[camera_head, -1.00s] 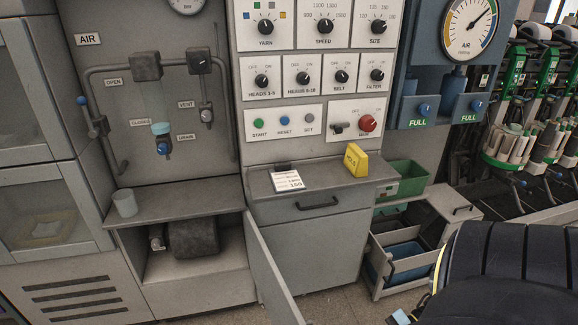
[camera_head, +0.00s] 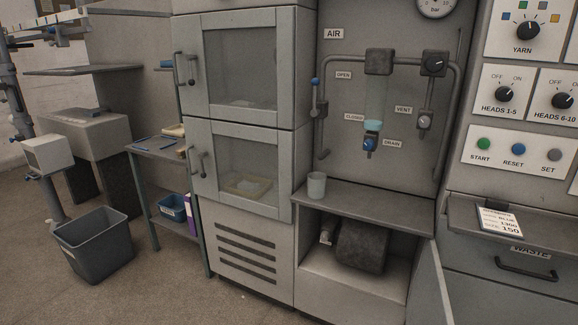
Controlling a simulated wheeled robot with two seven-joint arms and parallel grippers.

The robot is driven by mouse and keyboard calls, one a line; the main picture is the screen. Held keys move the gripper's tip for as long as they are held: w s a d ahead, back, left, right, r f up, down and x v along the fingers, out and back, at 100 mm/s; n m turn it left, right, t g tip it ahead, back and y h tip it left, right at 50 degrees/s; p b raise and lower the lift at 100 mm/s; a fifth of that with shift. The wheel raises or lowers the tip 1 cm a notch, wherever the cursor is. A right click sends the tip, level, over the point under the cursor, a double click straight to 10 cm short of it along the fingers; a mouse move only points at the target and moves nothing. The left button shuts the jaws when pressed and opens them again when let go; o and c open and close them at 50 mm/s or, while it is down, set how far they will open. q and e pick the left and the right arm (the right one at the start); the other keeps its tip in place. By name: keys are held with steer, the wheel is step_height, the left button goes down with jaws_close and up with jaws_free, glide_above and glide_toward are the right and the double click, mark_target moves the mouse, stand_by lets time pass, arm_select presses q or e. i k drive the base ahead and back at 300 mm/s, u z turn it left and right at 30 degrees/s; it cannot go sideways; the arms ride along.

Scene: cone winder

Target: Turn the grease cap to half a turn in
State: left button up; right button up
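Neither of my grippers shows in the head view. No part is labelled as a grease cap. A small pale fitting (camera_head: 326,233) sits at the left end of a dark rounded motor-like body (camera_head: 362,247) in the open lower compartment; I cannot tell whether it is the grease cap or how far it is turned. The compartment door (camera_head: 432,290) stands open on the right side.
A grey cup (camera_head: 316,185) stands on the shelf (camera_head: 385,207) under the air panel. A tall glazed cabinet (camera_head: 250,70) stands left of the panel. A dark bin (camera_head: 93,246) and a small table (camera_head: 158,150) are further left. Open floor lies in front.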

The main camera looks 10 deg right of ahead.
mark_target(325, 236)
steer(key=k, duration=1)
steer(key=z, duration=1.8)
steer(key=i, duration=1.8)
steer(key=u, duration=1.6)
